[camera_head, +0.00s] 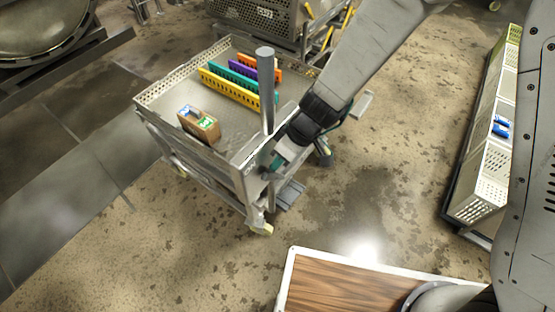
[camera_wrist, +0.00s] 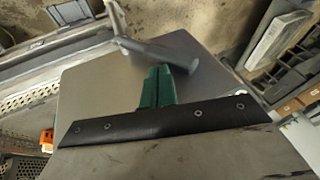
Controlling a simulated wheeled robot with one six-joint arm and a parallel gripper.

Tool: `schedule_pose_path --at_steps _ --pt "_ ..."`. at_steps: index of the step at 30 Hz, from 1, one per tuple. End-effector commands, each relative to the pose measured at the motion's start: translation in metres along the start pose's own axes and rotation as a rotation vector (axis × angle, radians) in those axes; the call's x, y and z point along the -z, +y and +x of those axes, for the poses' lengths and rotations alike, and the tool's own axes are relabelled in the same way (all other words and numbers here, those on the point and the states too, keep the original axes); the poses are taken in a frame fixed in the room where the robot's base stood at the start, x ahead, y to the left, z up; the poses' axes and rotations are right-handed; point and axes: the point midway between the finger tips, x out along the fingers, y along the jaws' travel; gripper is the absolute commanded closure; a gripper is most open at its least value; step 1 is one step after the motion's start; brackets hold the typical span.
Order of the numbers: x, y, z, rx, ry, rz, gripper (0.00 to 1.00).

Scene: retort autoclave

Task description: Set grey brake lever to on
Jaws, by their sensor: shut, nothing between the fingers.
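In the head view my gripper (camera_head: 273,163) is at the near right corner of the metal cart (camera_head: 160,112), beside the upright post (camera_head: 266,90). There the lever is not clearly distinguishable. Small dark lettering (camera_head: 250,167) on the cart corner is not fully legible.
The cart carries yellow, teal, purple and orange racks (camera_head: 232,88) and a small cardboard box (camera_head: 199,124). Pale crates (camera_head: 480,185) stand at the right. A wooden surface with a white rim (camera_head: 330,285) lies at the front.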

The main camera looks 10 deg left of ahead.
Motion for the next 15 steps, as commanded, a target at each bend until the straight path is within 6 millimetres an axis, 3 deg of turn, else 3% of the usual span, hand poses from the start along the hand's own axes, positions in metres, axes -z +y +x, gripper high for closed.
schedule_pose_path --at_steps 15 --pt "-0.003 -0.009 0.013 0.001 0.000 0.003 1.00"
